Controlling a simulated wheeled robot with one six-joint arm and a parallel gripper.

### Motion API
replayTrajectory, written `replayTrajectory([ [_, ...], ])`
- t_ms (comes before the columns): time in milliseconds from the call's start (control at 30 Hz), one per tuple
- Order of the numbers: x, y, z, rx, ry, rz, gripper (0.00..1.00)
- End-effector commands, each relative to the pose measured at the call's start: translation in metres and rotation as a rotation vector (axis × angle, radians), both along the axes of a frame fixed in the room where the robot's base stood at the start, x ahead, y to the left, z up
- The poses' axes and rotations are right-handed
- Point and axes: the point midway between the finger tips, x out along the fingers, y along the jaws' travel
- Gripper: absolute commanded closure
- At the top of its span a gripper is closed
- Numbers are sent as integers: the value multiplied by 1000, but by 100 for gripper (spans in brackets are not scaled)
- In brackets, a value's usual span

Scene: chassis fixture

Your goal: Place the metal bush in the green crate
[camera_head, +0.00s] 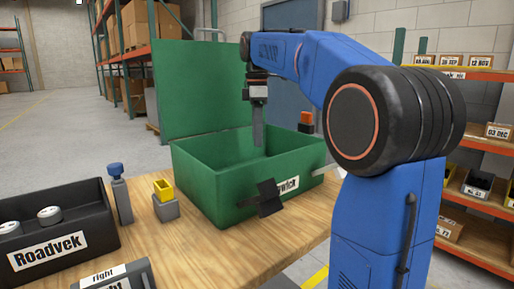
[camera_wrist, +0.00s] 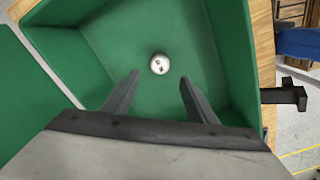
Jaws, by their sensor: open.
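The green crate (camera_head: 215,190) stands open on the wooden table, its lid (camera_head: 200,80) raised at the back. In the wrist view a pale round metal bush (camera_wrist: 159,64) with dark marks lies on the floor of the green crate (camera_wrist: 85,65). My gripper (camera_head: 258,140) hangs over the crate with its fingers reaching down inside the rim. In the wrist view my gripper (camera_wrist: 160,80) is open, its two fingers apart with nothing between them; the bush lies beyond the fingertips. In the head view the crate's front wall hides the bush.
A black crate (camera_head: 95,215) labelled Roadvek at the left holds two pale round parts (camera_head: 49,215). Between the crates stand a blue-topped grey post (camera_head: 121,195) and a grey block with a yellow top (camera_head: 165,200). A black latch (camera_head: 268,198) sticks out from the green crate's front.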

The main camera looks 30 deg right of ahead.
Motion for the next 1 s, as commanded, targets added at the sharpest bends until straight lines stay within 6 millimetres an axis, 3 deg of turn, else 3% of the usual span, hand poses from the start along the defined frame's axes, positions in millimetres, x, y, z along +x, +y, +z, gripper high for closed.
replayTrajectory([
  [200,1,0,40,-1,-2,0,48],
  [400,1,0,61,0,-1,0,48],
  [1000,0,0,66,0,0,0,48],
])
